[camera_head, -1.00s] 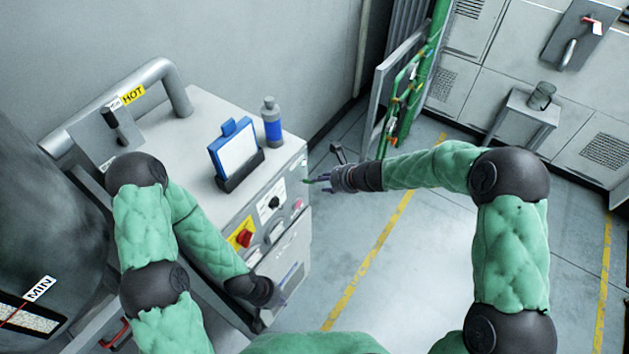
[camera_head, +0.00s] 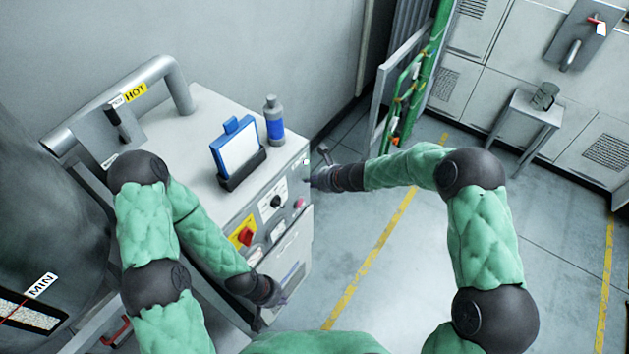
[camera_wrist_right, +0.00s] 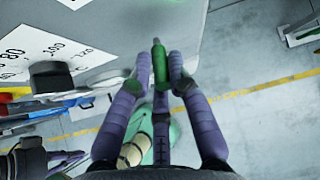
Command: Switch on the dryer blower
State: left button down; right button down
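The grey dryer cabinet (camera_head: 190,140) stands at the left in the head view. Its control panel has a red knob on a yellow plate (camera_head: 245,236) and a black dial knob (camera_head: 275,202), which also shows in the wrist view (camera_wrist_right: 50,76) beside a numbered scale. My right gripper (camera_head: 311,181) is at the panel's right edge. In the wrist view its purple fingers (camera_wrist_right: 159,68) are drawn together around a slim green part (camera_wrist_right: 159,62); I cannot tell whether that part belongs to the panel. My left gripper (camera_head: 279,296) is low before the cabinet front, its fingers unclear.
A blue clipboard (camera_head: 238,150) in a holder and a blue-grey bottle (camera_head: 273,122) stand on the cabinet top. A pipe marked HOT (camera_head: 178,88) runs behind. A green-framed gate (camera_head: 405,85) stands beyond my right arm. The floor (camera_head: 400,270) right of the cabinet is clear.

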jog(key=shift+w+r+h+p, duration=0.1)
jog(key=shift+r+h+p, duration=0.25)
jog(key=shift+p, duration=1.3)
jog(key=shift+w+f+g+p, duration=0.1)
jog(key=shift+g+p, duration=0.2)
jog(key=shift+p, duration=0.35)
jog(key=shift+f, duration=0.1)
jog(key=c, duration=1.3)
grip_release()
jog(key=shift+d, duration=0.1)
jog(key=shift+o, duration=0.3)
jog(key=shift+d, duration=0.1)
